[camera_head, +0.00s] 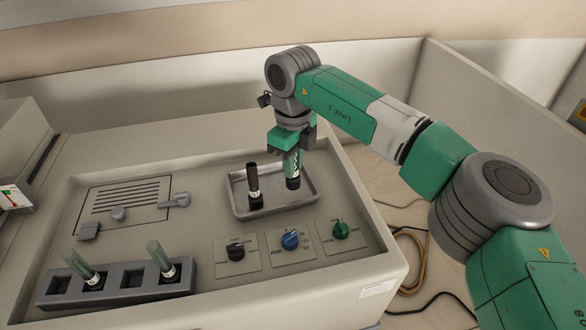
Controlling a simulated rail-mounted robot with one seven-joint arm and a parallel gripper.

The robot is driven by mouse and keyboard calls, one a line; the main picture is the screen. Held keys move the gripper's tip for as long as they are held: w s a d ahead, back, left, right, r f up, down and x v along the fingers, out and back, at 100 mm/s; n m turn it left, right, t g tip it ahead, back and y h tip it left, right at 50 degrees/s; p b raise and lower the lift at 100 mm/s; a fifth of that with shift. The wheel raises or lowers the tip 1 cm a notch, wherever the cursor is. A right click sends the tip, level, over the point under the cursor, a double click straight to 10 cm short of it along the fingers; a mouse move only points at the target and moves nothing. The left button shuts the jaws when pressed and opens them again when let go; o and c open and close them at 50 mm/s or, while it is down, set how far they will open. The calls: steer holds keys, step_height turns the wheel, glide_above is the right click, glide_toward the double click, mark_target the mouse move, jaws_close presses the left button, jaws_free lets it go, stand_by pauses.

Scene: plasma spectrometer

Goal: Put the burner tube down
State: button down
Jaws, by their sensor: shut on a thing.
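My gripper (292,147) points down and is shut on the burner tube (294,165), a greenish glassy tube with a pale coil pattern and a dark lower end. The tube is upright over the right part of the metal tray (306,197). I cannot tell whether its lower end touches the tray floor. The upper end of the tube is hidden between my fingers. A dark tube (253,186) with a lighter band near its base stands upright in the left part of the tray, apart from the held one.
Black, blue and green knobs (236,251) (290,240) (340,229) stand in front of the tray. A slotted panel (125,205) lies left of it.

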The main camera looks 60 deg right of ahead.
step_height(320, 180, down, 2)
steer(key=shift+a+f+p, duration=0.1)
steer(key=shift+f+p, duration=0.15)
steer(key=shift+p, duration=0.45)
steer(key=shift+f, duration=0.45)
steer(key=c, duration=1.3)
jaws_free()
steer(key=shift+r, duration=0.1)
step_height(320, 180, up, 12)
steer(key=b, duration=0.3)
steer(key=shift+r+b, duration=0.15)
steer(key=shift+b, duration=0.15)
